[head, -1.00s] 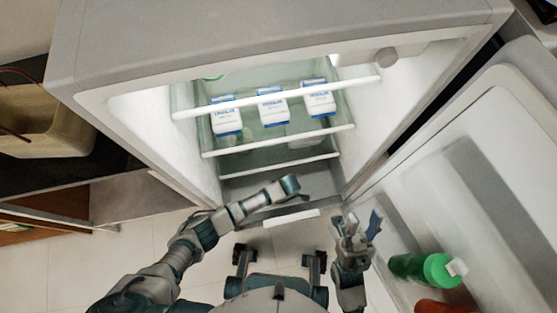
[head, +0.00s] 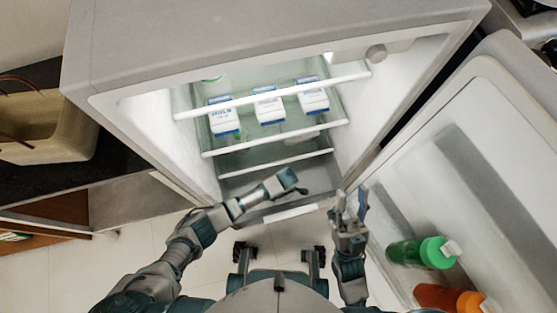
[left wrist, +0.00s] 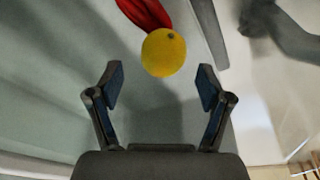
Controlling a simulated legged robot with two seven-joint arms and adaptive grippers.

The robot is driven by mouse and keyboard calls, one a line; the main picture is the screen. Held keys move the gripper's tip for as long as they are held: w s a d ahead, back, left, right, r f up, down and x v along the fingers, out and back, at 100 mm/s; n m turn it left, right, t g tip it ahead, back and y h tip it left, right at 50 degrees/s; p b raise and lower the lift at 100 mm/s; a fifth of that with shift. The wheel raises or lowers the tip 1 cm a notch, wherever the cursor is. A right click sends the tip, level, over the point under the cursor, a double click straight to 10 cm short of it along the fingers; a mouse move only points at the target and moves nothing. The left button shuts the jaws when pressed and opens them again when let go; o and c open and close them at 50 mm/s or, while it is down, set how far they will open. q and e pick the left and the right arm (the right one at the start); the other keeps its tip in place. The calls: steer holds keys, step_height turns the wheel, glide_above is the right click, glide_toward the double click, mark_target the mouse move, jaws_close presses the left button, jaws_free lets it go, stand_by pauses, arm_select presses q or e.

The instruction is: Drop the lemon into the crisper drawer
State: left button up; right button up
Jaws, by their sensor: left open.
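The yellow lemon (left wrist: 163,52) shows in the left wrist view, beyond the fingertips of my left gripper (left wrist: 161,86). That gripper is open, with nothing between its fingers. The lemon partly covers a red item behind it. I cannot tell exactly what the lemon rests on. In the head view my left gripper (head: 291,181) is over the crisper drawer (head: 290,213) at the bottom of the fridge, and the lemon is hidden. My right gripper (head: 350,206) is at the right of the drawer, its fingers apart and empty.
White and blue cartons (head: 268,105) stand on a fridge shelf above the drawer. The open fridge door (head: 480,150) is at the right, holding a green bottle (head: 420,252) and an orange bottle (head: 448,298). A beige basket (head: 45,130) is at the left.

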arm_select(q)
steer(key=v, duration=0.2)
steer(key=p+v, duration=0.1)
steer(key=v, duration=0.1)
steer(key=shift+w+r, duration=0.1)
steer(key=shift+w, duration=0.1)
steer(key=shift+s+p+v, duration=0.2)
steer(key=shift+p+v, duration=0.9)
steer(key=shift+v, duration=1.5)
arm_select(e)
steer(key=w+f+n+g, duration=0.1)
steer(key=w+f+g, duration=0.4)
steer(key=f+g, duration=0.1)
steer(key=shift+a+f+n+g, duration=0.3)
steer(key=shift+a+f+g, duration=0.1)
steer(key=shift+g, duration=0.3)
arm_select(q)
steer(key=shift+d, duration=0.1)
arm_select(e)
steer(key=shift+w, duration=0.1)
arm_select(q)
steer(key=shift+d, duration=0.1)
arm_select(e)
steer(key=shift+w+d, duration=0.1)
